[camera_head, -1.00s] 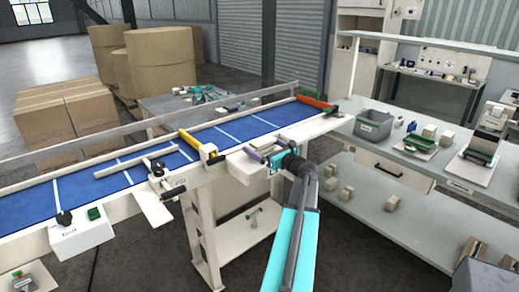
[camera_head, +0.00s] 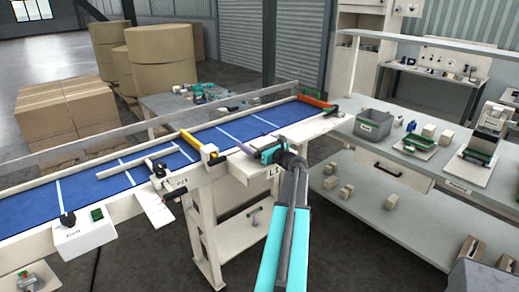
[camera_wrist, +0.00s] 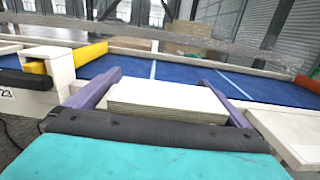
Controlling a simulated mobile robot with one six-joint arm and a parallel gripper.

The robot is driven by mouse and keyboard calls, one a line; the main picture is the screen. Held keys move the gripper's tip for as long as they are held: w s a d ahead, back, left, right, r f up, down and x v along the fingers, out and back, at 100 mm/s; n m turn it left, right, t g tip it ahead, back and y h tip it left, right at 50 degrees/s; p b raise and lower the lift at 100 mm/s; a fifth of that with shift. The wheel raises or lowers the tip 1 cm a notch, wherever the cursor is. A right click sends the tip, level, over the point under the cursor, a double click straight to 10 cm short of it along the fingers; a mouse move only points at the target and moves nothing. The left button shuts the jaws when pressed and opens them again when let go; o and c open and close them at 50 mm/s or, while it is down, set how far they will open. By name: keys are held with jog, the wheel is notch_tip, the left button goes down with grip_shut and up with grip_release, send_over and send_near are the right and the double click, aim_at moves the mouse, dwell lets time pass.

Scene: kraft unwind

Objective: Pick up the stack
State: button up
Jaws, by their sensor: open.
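The stack (camera_wrist: 165,104) is a low pale block with thin layered edges in the wrist view. It lies flat at the near side of the blue conveyor belt (camera_wrist: 130,68). My gripper (camera_wrist: 160,78) is open, with one purple finger on each side of the stack. A small gap shows at the right finger; whether the left finger touches I cannot tell. The dark front of my gripper hides the stack's near lower part. In the head view my gripper (camera_head: 246,152) is at the conveyor's near edge, where I cannot make out the stack clearly.
A yellow bar (camera_head: 191,140) crosses the belt left of my gripper, and an orange bar (camera_head: 314,101) stands at its far right end. A grey bench (camera_head: 400,155) with a grey bin (camera_head: 373,125) is at the right. A clear rail runs behind the belt.

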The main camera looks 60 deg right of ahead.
dwell(0.5)
jog(key=c, duration=1)
jog(key=shift+r, duration=0.1)
jog(key=shift+r+b, duration=0.95)
jog(key=shift+r, duration=4)
jog(key=shift+s, duration=0.15)
